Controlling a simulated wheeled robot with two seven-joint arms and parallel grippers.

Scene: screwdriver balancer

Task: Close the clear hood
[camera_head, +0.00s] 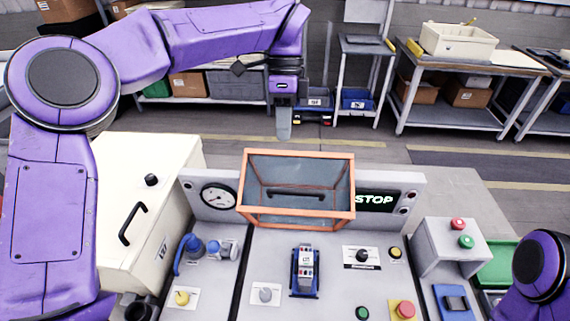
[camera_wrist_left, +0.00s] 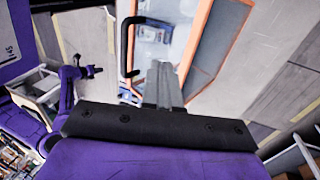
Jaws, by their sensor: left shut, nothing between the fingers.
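The clear hood (camera_head: 296,188) has an orange frame and stands raised, tilted up at the back of the machine in the head view. Its black handle (camera_head: 296,193) shows across its clear panel. In the left wrist view the hood's orange frame (camera_wrist_left: 206,40) and clear panel (camera_wrist_left: 172,40) lie beyond the fingers. My left gripper (camera_head: 284,131) is above and behind the hood's top edge, fingers pointing down, shut and empty. It also shows in the left wrist view (camera_wrist_left: 160,75). My right gripper is out of view; only a purple part of that arm shows at lower right.
A blue device (camera_head: 304,270) sits on the grey panel in front of the hood. A gauge (camera_head: 219,197) and a STOP display (camera_head: 376,200) flank the hood. A cream cabinet (camera_head: 128,215) stands left. A control box (camera_head: 452,245) with red and green buttons stands right.

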